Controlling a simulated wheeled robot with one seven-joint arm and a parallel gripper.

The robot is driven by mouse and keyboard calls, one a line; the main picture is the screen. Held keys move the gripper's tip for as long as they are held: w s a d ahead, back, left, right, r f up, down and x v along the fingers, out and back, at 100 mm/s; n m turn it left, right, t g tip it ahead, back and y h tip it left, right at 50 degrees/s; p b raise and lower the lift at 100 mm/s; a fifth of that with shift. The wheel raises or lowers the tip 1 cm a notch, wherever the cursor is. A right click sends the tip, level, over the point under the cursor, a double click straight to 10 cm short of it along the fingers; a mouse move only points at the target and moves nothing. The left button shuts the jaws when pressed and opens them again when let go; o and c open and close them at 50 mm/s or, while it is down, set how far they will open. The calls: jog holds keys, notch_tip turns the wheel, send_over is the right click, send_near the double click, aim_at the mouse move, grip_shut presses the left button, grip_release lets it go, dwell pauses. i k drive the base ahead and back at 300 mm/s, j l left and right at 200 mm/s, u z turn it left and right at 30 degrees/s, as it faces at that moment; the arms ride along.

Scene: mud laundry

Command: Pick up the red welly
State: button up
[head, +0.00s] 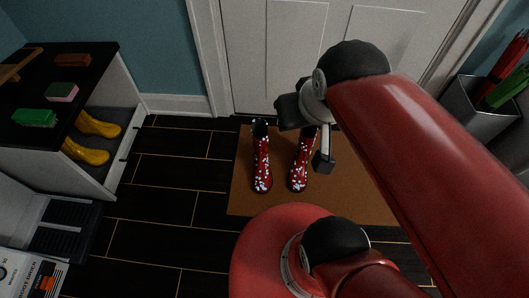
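A pair of red wellies with white spots stands upright on a brown mat (245,200) in front of a white door. The left red welly (262,163) shows in full. The right red welly (300,165) has its upper part partly hidden by my gripper (322,162) and wrist. My gripper hangs over or beside the right welly, pointing down. I cannot tell whether it touches the welly or whether its fingers are open.
A low cabinet (125,150) at the left holds yellow wellies (88,152), with a green brush (34,118) and a pink and green sponge (62,92) on top. A grey bin (465,105) stands at the right. Dark floor between cabinet and mat is clear.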

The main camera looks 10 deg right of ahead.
aim_at(262, 181)
jog(key=k+j+z, duration=0.35)
jog(key=j+z, duration=0.15)
jog(key=i+j+z, duration=0.15)
jog(key=z, duration=0.25)
jog(key=i+j+z, duration=0.15)
jog(key=j+z, duration=0.25)
jog(key=i+j+z, duration=0.1)
jog(key=z, duration=0.25)
